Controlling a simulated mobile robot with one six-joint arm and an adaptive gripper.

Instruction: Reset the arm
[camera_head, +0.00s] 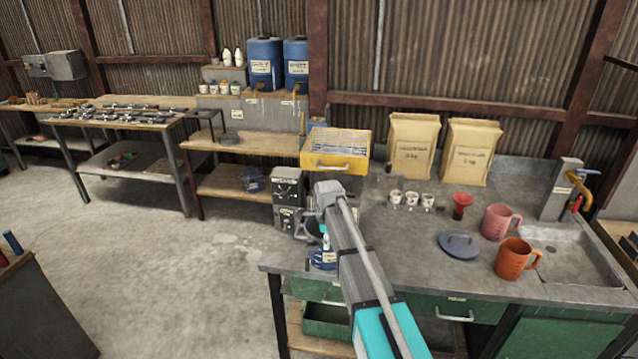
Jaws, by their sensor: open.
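My arm reaches from the bottom edge up over the workbench (400,262), with its elbow beside the dark control box. My gripper (322,250) hangs below the elbow near the bench's left end, small and partly hidden by my own arm. It is open, and I see nothing held in it. A blue item shows close by it, but I cannot tell whether they touch.
A yellow drawer unit (336,160) and a dark control box (288,187) stand close to my arm. Open floor lies left.

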